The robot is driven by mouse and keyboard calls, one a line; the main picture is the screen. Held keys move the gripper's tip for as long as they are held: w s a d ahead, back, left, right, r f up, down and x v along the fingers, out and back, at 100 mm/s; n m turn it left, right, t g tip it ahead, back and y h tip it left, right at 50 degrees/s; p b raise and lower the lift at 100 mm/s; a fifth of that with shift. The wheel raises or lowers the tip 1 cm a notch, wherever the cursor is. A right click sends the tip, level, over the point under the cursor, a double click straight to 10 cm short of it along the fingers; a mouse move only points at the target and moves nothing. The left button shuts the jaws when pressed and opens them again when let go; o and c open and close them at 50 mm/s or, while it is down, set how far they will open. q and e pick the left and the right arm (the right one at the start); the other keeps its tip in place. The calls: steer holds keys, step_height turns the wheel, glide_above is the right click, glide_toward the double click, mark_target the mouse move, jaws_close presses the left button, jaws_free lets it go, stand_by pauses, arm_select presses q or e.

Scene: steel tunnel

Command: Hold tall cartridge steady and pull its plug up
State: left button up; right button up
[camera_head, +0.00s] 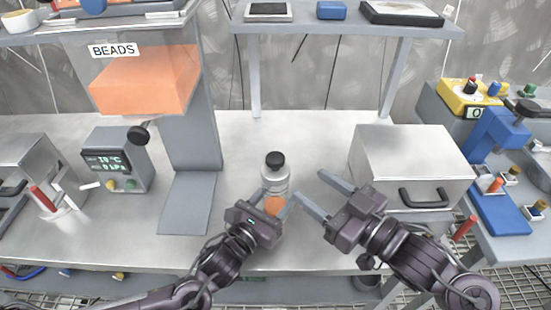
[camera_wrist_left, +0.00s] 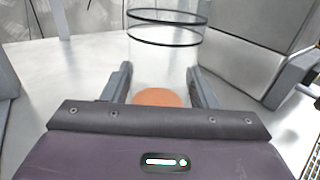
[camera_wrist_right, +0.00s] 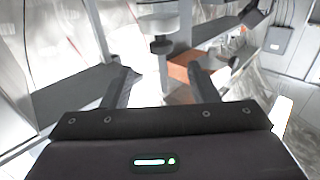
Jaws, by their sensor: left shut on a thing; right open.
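The tall cartridge (camera_head: 276,180) is a clear upright cylinder with a black plug (camera_head: 275,160) in its top and orange contents at the bottom. It stands on the steel bench. My left gripper (camera_head: 277,197) is shut on its lower part. In the left wrist view the clear wall of the cartridge (camera_wrist_left: 163,60) rises between the fingers, with black rings higher up and an orange disc below. My right gripper (camera_head: 309,184) is open and empty, to the right of the cartridge and apart from it, with its fingers pointing at the upper left.
A grey bead dispenser (camera_head: 187,130) with an orange hopper stands at the left. A display box (camera_head: 118,158) is beside it. A steel box (camera_head: 410,160) with a black handle is close on the right. A shelf (camera_head: 340,27) runs behind. The bench behind the cartridge is clear.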

mark_target(282, 166)
steer(key=x, duration=1.1)
steer(key=shift+s+f, duration=0.1)
steer(key=shift+c, duration=0.3)
